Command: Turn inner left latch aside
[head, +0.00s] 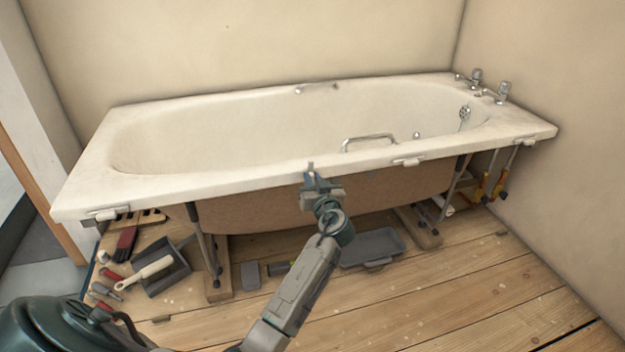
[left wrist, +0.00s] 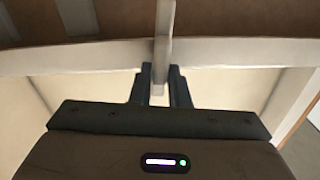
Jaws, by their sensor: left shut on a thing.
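My left gripper (head: 313,178) is at the front rim, left of the rim's middle-right latch. It is shut on a pale upright latch bar, the inner left latch (left wrist: 163,45), whose end sits between the two fingers (left wrist: 161,85) in the left wrist view. In the head view the gripper mostly hides this latch; only a small tip shows above it. Another latch (head: 408,162) lies along the rim to the right, and an outer left latch (head: 104,214) is at the left corner. My right gripper is not in view.
A dustpan (head: 165,270), brush and hand tools lie on the floor at left. More tools (head: 497,185) stand at right. The front right floor is clear.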

